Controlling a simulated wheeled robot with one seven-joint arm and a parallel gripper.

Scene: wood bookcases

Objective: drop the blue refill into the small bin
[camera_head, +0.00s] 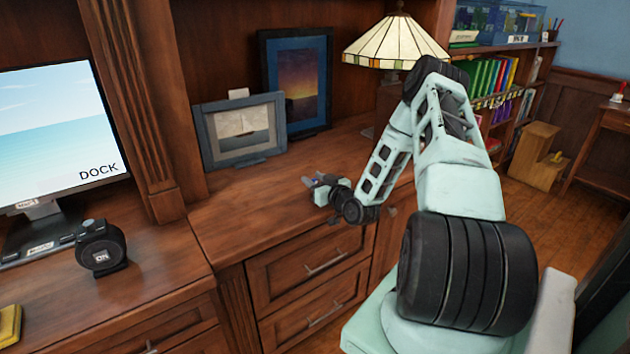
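My gripper (314,181) is small in the head view, low over the wooden cabinet top, pointing left. A tiny bluish spot shows at its fingertips; I cannot tell whether this is the blue refill or part of the gripper. The fingers are too small to tell whether they are open or shut. I cannot make out a small bin anywhere in view. My arm hides part of the cabinet's right side and the floor behind it.
The cabinet top (232,215) is mostly clear in front of two framed pictures (243,131) (297,82). A stained-glass lamp (393,42) stands behind my arm. A monitor (60,135) and a black round device (101,248) are left. Drawers (310,262) face me below.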

